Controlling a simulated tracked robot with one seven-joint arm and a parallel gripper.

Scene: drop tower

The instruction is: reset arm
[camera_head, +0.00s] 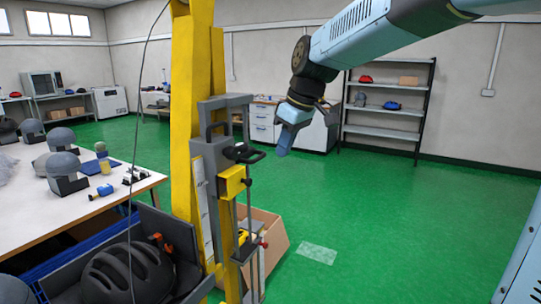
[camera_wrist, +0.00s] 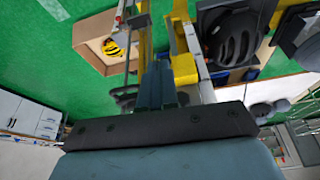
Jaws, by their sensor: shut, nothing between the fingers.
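My arm reaches in from the top right of the head view. My gripper (camera_head: 283,150) hangs at its end, pointing down, to the right of the yellow drop tower (camera_head: 183,120) and apart from it in that view. In the wrist view my gripper's fingers (camera_wrist: 158,68) are together with nothing between them. Parts of the tower show beyond them there. The tower's grey carriage (camera_head: 222,150) with a yellow block (camera_head: 233,181) sits on the front of the column.
A black helmet (camera_head: 128,275) lies at the lower left. A cardboard box (camera_head: 268,245) stands behind the tower's base; a yellow-and-black object (camera_wrist: 112,48) lies in it. A white table (camera_head: 60,212) carries several headforms. Shelves (camera_head: 385,108) stand at the back. Green floor at right is free.

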